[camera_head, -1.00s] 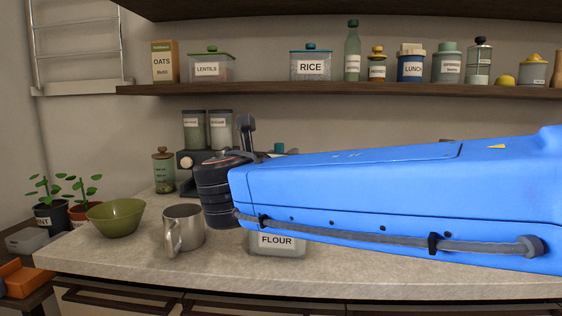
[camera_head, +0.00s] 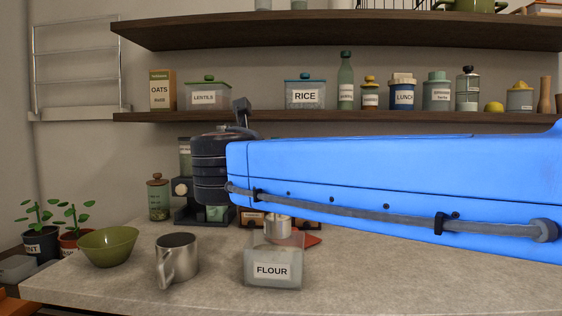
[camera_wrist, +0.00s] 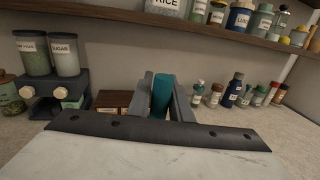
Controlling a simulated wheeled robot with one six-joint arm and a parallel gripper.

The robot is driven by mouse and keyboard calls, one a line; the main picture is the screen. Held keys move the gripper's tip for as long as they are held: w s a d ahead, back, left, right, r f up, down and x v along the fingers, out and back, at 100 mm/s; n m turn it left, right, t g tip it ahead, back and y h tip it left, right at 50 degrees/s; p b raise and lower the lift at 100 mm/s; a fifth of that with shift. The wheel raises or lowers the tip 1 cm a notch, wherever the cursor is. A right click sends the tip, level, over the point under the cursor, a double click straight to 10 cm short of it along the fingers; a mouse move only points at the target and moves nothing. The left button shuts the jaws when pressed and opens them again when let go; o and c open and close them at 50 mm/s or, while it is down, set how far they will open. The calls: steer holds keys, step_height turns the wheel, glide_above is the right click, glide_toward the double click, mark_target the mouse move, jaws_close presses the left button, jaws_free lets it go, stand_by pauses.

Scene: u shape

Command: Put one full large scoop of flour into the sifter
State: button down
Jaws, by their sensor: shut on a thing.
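The flour bin (camera_head: 259,279), clear with a FLOUR label, stands on the counter below my arm. A metal mug-like vessel with a side handle, apparently the sifter (camera_head: 178,262), stands left of it. My gripper (camera_wrist: 161,97) is shut on a teal handle (camera_wrist: 162,94), apparently the scoop's, upright between the fingers. In the head view a pale metal cup (camera_head: 278,227) shows beneath my arm at the flour bin's top, probably the scoop's cup. Its join to the handle is hidden behind my arm, as are the fingertips. I cannot tell what the cup holds.
A green bowl (camera_head: 108,247) and potted plants (camera_head: 40,243) stand at the left. A dark stand (camera_wrist: 60,85) with labelled canisters is behind. Small bottles (camera_wrist: 235,90) line the wall at right, under a long shelf (camera_head: 330,116). The front counter right of the bin is clear.

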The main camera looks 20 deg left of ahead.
steer(key=shift+r, duration=2.2)
